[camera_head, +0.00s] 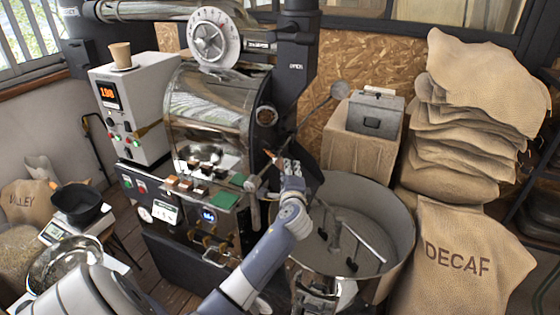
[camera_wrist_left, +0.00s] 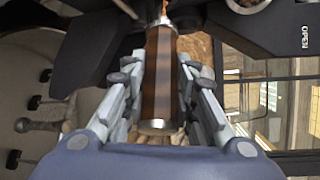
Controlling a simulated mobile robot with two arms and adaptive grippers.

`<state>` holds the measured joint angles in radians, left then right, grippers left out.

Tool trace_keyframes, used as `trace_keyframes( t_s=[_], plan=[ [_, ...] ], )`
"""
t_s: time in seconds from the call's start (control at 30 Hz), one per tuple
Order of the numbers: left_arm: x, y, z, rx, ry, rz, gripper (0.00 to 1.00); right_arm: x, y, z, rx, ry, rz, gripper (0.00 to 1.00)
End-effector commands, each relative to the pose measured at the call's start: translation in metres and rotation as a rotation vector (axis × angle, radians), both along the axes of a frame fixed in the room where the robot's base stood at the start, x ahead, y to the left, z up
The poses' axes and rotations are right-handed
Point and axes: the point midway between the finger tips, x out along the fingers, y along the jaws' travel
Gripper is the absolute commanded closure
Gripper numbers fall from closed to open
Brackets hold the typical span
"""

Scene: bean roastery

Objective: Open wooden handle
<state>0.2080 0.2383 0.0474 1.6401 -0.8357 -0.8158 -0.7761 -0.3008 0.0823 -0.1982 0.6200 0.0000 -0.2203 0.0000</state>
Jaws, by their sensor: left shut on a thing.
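The wooden handle (camera_wrist_left: 161,80) is a brown cylinder with metal ends, pointing toward the camera in the left wrist view. My left gripper (camera_wrist_left: 162,95) has its fingers on both sides of the handle and is shut on it. In the head view my left gripper (camera_head: 284,168) is at the front of the roaster (camera_head: 207,112), above the round cooling tray's left edge. The handle is mostly hidden there, with a small brown tip showing by the fingers. An "OPEN" label shows on dark metal at the upper right of the wrist view. My right gripper is not in view.
The round cooling tray (camera_head: 402,212) with stirring arms stands below and right of the gripper. A control box (camera_head: 133,117) is left of the roaster. A "DECAF" sack (camera_head: 459,250) and stacked sacks (camera_head: 480,100) fill the right side. A scale with a black pan (camera_head: 79,204) is at left.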

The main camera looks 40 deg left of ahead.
Motion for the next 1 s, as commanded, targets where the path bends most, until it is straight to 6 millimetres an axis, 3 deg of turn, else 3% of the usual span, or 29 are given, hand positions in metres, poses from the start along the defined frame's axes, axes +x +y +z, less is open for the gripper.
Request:
trace_keyframes(
  t_s=[0.1, 0.2, 0.5, 0.53, 0.6, 1.0],
  plan=[
    [-0.006, -0.023, -0.001, -0.004, 0.003, -0.002, 1.0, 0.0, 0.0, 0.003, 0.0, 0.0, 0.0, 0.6],
    [-0.009, -0.031, -0.001, -0.002, 0.002, -0.001, 1.0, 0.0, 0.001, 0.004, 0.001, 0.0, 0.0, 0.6],
    [-0.009, -0.033, -0.001, -0.001, 0.001, 0.0, 1.0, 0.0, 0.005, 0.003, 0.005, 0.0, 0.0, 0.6],
    [-0.009, -0.032, -0.001, -0.001, 0.001, 0.0, 0.72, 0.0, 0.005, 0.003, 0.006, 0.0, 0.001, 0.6],
    [-0.009, -0.032, -0.001, -0.001, 0.001, 0.0, 0.56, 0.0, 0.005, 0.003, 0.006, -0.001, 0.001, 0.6],
    [-0.011, -0.034, 0.0, 0.0, 0.0, -0.001, 0.53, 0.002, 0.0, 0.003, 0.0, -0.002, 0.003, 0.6]
  ],
)
